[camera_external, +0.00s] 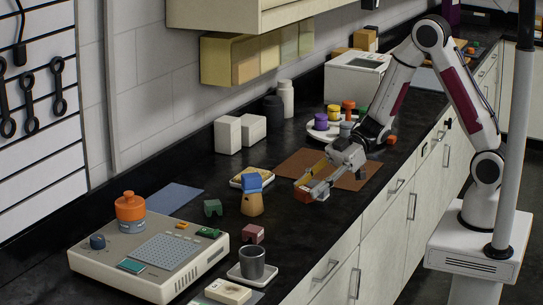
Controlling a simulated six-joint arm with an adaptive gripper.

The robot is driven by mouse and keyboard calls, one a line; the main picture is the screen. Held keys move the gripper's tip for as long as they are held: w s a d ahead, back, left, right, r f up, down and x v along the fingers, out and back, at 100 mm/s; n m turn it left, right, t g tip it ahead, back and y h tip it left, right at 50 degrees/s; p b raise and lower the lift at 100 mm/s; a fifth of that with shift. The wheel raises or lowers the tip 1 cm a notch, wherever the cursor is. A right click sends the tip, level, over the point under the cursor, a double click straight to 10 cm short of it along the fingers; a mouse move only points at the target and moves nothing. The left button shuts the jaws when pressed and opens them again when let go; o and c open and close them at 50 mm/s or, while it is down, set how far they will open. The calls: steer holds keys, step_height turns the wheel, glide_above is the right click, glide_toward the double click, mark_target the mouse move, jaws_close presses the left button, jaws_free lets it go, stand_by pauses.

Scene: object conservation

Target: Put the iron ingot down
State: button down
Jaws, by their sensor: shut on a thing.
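My gripper (311,187) is near the middle of the dark counter, at the left edge of the brown mat (296,160). It points down and to the left and looks shut. The iron ingot is hard to make out. It appears to be held between the fingers, mostly hidden by them. The fingers show grey parts with yellow and orange-red patches. I cannot tell from this view whether the held thing touches the counter.
Left of my gripper are a blue-topped tan piece (252,200), a green block (213,207) and a maroon block (251,234). Nearer stand a grey cup (252,263) and a beige console (150,250). A round white tray (318,131) lies behind. The counter's front strip is bare.

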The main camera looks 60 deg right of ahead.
mark_target(310, 223)
steer(key=shift+f, duration=1.45)
steer(key=shift+f, duration=0.15)
steer(key=shift+f, duration=1.95)
steer(key=shift+f, duration=0.15)
steer(key=c, duration=1.4)
jaws_free()
steer(key=shift+s+d+r, duration=0.1)
steer(key=shift+d+r, duration=0.2)
steer(key=shift+d, duration=0.1)
steer(key=shift+v, duration=5.55)
